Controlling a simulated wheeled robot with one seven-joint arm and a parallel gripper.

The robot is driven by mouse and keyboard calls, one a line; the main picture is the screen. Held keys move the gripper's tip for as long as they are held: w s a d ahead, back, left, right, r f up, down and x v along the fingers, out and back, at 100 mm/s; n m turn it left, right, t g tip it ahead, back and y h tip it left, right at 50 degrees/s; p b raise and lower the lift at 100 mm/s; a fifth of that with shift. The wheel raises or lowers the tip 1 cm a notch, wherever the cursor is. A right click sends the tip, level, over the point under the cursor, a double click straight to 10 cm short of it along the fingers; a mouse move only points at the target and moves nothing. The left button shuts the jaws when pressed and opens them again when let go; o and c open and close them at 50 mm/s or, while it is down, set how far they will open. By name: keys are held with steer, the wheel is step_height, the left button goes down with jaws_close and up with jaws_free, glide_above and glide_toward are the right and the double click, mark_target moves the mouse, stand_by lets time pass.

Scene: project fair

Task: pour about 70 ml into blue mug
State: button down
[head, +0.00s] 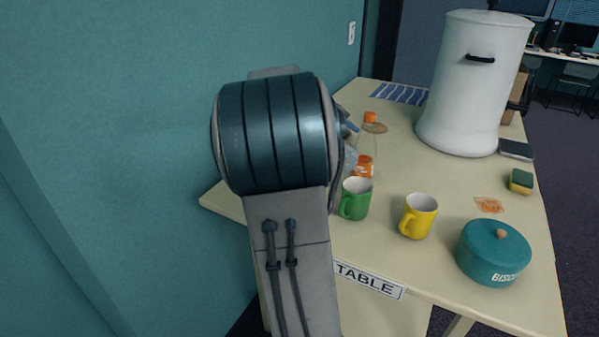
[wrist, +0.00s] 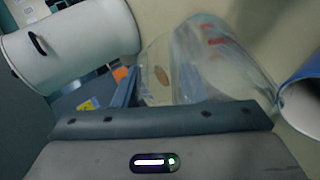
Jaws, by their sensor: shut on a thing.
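My gripper (wrist: 158,104) is shut on a clear, see-through container (wrist: 222,62) with red marks, in the wrist view. The container looks tilted there; its fill level cannot be made out. A blue mug (wrist: 302,92) with a pale inside is partly in view at the right edge of the wrist view, close to the clear container. I cannot tell whether they touch or whether liquid is flowing. In the head view my arm hides the blue mug and most of the gripper; a part of the clear container (head: 350,160) shows beside the arm.
A green mug (head: 355,198) and yellow mug (head: 419,216) stand near the table's front. A clear orange-capped bottle (head: 368,140) stands behind them. A teal pot (head: 492,252), sponge (head: 520,181), orange stain (head: 489,205) and big white urn (head: 472,85) are to the right.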

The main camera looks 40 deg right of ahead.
steer(key=shift+w+a+r+n+g+h+b, duration=0.2)
steer(key=shift+a+r+h+b, duration=0.3)
steer(key=shift+b, duration=0.65)
steer(key=shift+w+a+r+n+g+h+b, duration=0.1)
steer(key=shift+w+a+r+g+h+b, duration=0.15)
steer(key=shift+r+h+b, duration=0.6)
steer(key=shift+s+d+f+y+p, duration=0.1)
steer(key=shift+f+y+p, duration=0.1)
steer(key=shift+y+p, duration=0.15)
steer(key=shift+s+d+y+p, duration=0.15)
steer(key=shift+d+y+p, duration=0.15)
steer(key=shift+p, duration=0.8)
steer(key=f+y+p, duration=0.1)
steer(key=p, duration=0.1)
steer(key=d+f+m+t+y+p, duration=0.1)
steer(key=p, duration=0.1)
steer(key=shift+s+d+p, duration=0.15)
steer(key=shift+s+p, duration=0.1)
steer(key=shift+p, duration=0.05)
steer(key=shift+f+t+y, duration=0.25)
steer(key=shift+f+y, duration=0.1)
steer(key=shift+y, duration=0.05)
steer(key=shift+s+d+r+y+p, duration=0.1)
steer(key=shift+d+r+y+p, duration=0.15)
steer(key=shift+p, duration=0.8)
steer(key=shift+d+t+y+p, duration=0.15)
steer(key=shift+t+y+p, duration=0.25)
steer(key=shift+p, duration=0.45)
steer(key=shift+s+d+f+p, duration=0.15)
steer(key=shift+p, duration=0.35)
